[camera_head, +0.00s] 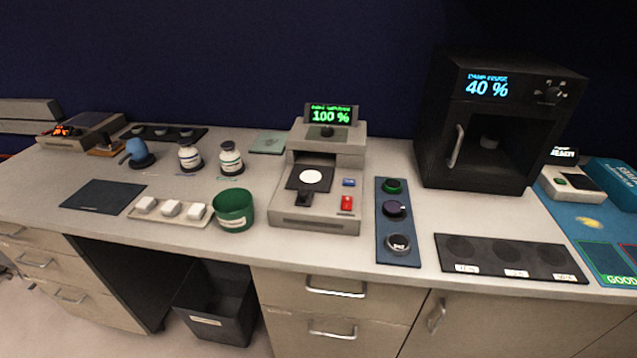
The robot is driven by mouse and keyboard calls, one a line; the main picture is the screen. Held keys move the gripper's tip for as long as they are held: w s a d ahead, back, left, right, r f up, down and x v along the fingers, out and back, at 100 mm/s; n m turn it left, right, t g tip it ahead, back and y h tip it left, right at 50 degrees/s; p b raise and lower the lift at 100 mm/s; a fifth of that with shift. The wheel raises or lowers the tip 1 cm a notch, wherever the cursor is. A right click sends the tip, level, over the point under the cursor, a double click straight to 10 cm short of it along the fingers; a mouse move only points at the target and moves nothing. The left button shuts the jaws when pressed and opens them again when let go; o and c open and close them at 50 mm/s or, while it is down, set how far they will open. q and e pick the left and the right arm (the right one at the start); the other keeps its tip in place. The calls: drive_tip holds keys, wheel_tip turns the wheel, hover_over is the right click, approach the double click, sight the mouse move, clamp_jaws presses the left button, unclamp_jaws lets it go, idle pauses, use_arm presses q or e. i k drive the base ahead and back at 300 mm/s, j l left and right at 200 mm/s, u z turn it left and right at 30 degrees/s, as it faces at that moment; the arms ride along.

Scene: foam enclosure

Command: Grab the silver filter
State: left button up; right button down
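A dark blue strip (381,262) lies on the counter right of the middle and bears three round filters in a row. The nearest one is a silver-rimmed filter (399,244) with a dark centre. A purple-topped filter (396,209) is behind it, and a green filter (392,186) is at the far end. The silver filter sits at the front part of the strip, with nothing in front of it. Neither of my grippers is in view.
A grey device (315,218) reading 100 % stands left of the strip. A black mat (510,245) with round marks lies right. A black oven-like box (490,125) stands behind, its front opening visible. A green cup (233,209) is left of the device.

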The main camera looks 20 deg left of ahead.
sight(397, 244)
drive_tip(key=i+l+u, duration=0.2)
drive_tip(key=l+u, duration=0.2)
drive_tip(key=l, duration=0.45)
drive_tip(key=l+u, duration=0.4)
drive_tip(key=l, duration=0.45)
drive_tip(key=l+u, duration=0.4)
drive_tip(key=l, duration=0.5)
